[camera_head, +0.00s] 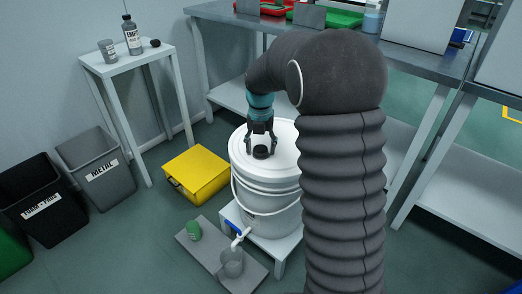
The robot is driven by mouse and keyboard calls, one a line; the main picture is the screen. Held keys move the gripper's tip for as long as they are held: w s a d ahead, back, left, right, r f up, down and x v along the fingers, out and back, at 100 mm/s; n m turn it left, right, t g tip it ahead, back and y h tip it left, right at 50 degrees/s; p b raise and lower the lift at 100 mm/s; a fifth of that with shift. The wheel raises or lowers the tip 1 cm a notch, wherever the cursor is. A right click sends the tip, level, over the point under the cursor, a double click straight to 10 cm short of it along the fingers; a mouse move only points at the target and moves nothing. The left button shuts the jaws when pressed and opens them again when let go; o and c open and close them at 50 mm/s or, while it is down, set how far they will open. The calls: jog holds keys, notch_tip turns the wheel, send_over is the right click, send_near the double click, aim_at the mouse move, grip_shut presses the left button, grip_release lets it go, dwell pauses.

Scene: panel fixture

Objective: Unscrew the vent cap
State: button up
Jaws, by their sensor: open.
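The vent cap (260,152) is a small dark round knob on the white lid (284,139) of a white bucket (266,186). My gripper (261,151) points down over the lid with its fingers spread, one on each side of the cap. The gap between each finger and the cap is too small to judge for contact. The gripper's upper part is teal, and my dark arm hides the right side of the bucket.
The bucket stands on a low white stand (286,246) with a blue-handled tap (237,233) at its front. A clear cup (231,262) and a green item (194,231) sit on a grey mat (202,257). A yellow box (197,172) lies left. A steel bench (225,12) stands behind.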

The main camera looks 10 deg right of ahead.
jog(key=m, duration=1.1)
jog(key=shift+m, duration=0.4)
jog(key=m, duration=0.5)
jog(key=shift+m, duration=0.4)
jog(key=m, duration=0.5)
jog(key=c, duration=1.1)
jog(key=n, duration=0.3)
